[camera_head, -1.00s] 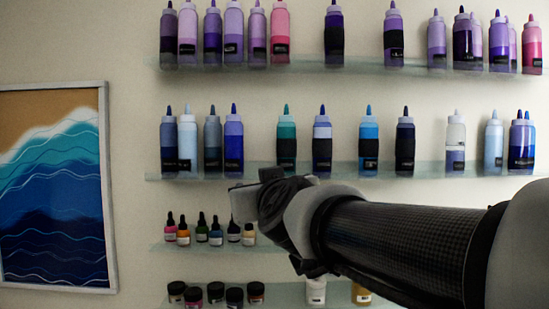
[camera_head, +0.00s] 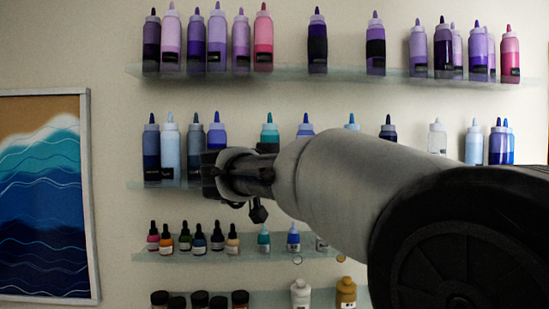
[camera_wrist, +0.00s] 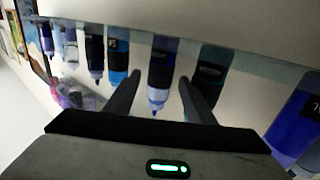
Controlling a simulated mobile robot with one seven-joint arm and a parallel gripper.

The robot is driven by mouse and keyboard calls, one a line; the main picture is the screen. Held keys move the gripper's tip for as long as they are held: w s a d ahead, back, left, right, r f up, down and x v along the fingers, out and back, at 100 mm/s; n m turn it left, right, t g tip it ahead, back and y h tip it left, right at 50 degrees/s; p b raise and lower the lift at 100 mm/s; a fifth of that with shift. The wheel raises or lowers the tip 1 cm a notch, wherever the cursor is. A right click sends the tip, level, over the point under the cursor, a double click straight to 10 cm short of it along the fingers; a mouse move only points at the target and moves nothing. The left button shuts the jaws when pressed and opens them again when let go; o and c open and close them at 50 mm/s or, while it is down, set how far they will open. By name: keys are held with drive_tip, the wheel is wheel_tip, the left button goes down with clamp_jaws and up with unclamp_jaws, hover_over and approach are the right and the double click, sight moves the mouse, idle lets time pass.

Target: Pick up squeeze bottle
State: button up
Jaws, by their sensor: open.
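Squeeze bottles with pointed tips stand in rows on glass wall shelves. A blue-and-lavender squeeze bottle (camera_head: 305,131) on the second shelf is mostly hidden by my arm in the head view. My gripper (camera_wrist: 160,85) is open and empty, with one finger on each side of the bottle's image. I cannot tell how far the fingers are from it. In the head view my gripper (camera_head: 212,175) is in front of the second shelf.
A dark banded teal bottle (camera_wrist: 208,75) is close on the right in the wrist view, and a blue bottle (camera_wrist: 118,55) on the left. Small dropper bottles (camera_head: 199,240) stand on the shelf below. A wave painting (camera_head: 42,195) hangs at left.

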drive_tip(key=x, duration=0.8)
drive_tip(key=shift+w+r, duration=0.25)
drive_tip(key=shift+w, duration=0.15)
drive_tip(key=c, duration=1)
drive_tip(key=shift+r+p, duration=0.15)
drive_tip(key=shift+p, duration=0.35)
